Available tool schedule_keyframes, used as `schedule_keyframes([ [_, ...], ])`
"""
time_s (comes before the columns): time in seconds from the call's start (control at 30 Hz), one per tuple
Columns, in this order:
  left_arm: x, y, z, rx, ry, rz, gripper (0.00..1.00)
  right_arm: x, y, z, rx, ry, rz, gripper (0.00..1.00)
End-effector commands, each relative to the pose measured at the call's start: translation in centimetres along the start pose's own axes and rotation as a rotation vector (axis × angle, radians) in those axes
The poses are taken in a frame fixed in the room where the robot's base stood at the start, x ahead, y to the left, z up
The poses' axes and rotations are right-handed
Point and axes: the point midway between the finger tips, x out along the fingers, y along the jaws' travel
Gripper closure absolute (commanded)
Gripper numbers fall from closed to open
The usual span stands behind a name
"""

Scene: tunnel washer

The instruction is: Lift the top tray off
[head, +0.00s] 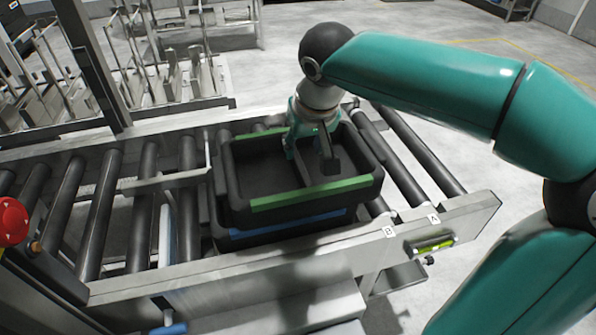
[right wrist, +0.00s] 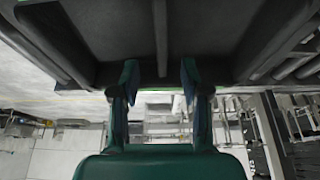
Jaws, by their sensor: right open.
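The top tray (head: 228,184) is black with green strips on its near and far sides and a divider across its inside. It sits on a lower black tray with a blue strip (head: 300,226), and both rest on the roller conveyor. My right gripper (head: 311,152) is open and points down over the top tray, near its far side. In the right wrist view its two fingers (right wrist: 160,76) are apart, with the tray's divider (right wrist: 160,35) lined up between them. Whether they touch the tray is unclear. My left gripper is out of view.
The conveyor's rollers (head: 102,208) run free to the left of the trays, and a few show to the right. A metal side rail (head: 290,252) marked A and B runs along the near edge. A red button (head: 12,218) stands at far left.

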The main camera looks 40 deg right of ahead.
Motion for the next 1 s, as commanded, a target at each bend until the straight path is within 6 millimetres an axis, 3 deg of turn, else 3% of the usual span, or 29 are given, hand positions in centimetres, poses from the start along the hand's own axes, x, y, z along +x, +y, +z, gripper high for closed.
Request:
schedule_keyframes([
  [0.27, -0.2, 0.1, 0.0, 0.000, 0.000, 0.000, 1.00, 1.8, 0.0, 0.0, 0.001, -0.002, 0.002, 0.54],
  [0.53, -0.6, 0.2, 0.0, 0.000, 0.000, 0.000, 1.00, 5.5, -0.2, 0.1, 0.003, -0.003, 0.003, 0.54],
  [0.83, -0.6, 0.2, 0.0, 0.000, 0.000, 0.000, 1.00, 6.0, -0.1, 0.1, 0.004, 0.001, 0.001, 0.54],
  [1.0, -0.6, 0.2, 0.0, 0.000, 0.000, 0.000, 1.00, 6.0, -0.1, 0.1, 0.004, 0.001, 0.001, 0.81],
])
